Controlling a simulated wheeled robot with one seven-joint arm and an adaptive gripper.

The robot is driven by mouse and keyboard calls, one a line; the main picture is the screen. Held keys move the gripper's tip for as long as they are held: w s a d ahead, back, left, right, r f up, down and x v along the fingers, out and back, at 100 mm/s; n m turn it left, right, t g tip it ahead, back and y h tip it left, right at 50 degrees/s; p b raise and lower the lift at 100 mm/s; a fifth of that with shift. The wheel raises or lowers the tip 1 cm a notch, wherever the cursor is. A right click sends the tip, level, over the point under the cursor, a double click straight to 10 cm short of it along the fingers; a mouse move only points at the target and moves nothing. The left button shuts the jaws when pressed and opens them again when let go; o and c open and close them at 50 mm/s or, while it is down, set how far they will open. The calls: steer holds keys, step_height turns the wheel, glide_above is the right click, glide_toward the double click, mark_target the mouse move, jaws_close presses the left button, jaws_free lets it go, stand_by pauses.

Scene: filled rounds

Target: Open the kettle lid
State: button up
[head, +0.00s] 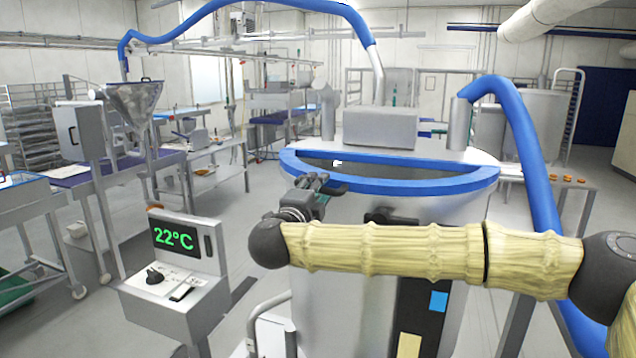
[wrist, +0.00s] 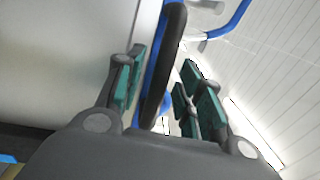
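The kettle (head: 340,300) is a large steel vessel in the middle of the head view. A blue band (head: 420,187) edges its top; I cannot clearly tell the lid from the rim. My gripper (head: 328,184) is at the front left of this band, with my arm across the kettle's front. In the wrist view, my gripper (wrist: 160,100) is open. A black curved bar (wrist: 163,75), perhaps the lid handle, runs between its green-padded fingers, with blue along its edge. It lies nearer the left finger; I cannot tell whether they touch.
A control box (head: 175,240) showing 22°C stands left of the kettle. A blue hose (head: 535,150) curves down on the right, and another (head: 260,8) arches overhead. A grey box (head: 380,128) sits at the kettle's back. Open floor lies to the left, before the workbenches.

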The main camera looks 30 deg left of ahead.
steer(key=shift+w+a, duration=0.1)
steer(key=shift+w, duration=0.25)
jaws_close()
